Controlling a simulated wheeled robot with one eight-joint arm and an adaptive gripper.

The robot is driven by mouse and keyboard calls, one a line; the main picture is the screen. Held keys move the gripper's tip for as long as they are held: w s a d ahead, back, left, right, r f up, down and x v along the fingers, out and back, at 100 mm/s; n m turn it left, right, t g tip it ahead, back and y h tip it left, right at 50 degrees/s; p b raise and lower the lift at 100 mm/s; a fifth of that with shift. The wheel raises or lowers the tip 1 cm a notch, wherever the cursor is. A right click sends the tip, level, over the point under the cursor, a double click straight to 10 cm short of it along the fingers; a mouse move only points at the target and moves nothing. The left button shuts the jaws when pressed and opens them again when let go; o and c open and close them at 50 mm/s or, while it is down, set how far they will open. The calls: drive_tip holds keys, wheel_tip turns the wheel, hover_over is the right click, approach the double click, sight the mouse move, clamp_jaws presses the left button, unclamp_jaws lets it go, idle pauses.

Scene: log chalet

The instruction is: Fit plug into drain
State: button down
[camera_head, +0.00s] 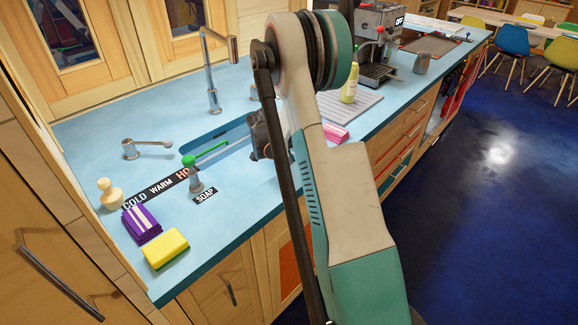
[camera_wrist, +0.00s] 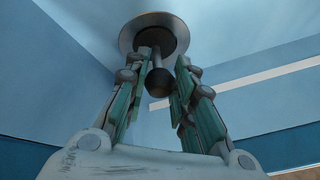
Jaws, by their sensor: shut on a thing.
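In the wrist view, my gripper (camera_wrist: 163,68) is shut on the dark metal plug (camera_wrist: 159,84), which has a round knob on a short stem and a wider cylinder beyond it. The plug lies between the two green-padded fingers. A pale round metal rim, apparently the drain (camera_wrist: 128,36), is right behind the plug's wide end. I cannot tell whether the plug sits inside it or only in front of it. In the head view, my wrist is over the blue sink (camera_head: 205,152); the fingers, plug and drain are hidden there by my arm and the sink edge.
A tall faucet (camera_head: 212,85) stands behind the sink. A green-topped soap dispenser (camera_head: 194,175), a lever tap (camera_head: 130,149), purple sponges (camera_head: 141,223) and a yellow sponge (camera_head: 165,249) are left of my wrist. A bottle (camera_head: 349,86) and coffee machine (camera_head: 380,40) stand farther right.

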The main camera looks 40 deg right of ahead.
drive_tip(key=c, duration=1.3)
unclamp_jaws()
drive_tip(key=shift+f, duration=0.1)
drive_tip(key=shift+c, duration=0.2)
drive_tip(key=p+v, duration=0.4)
drive_tip(key=v, duration=0.8)
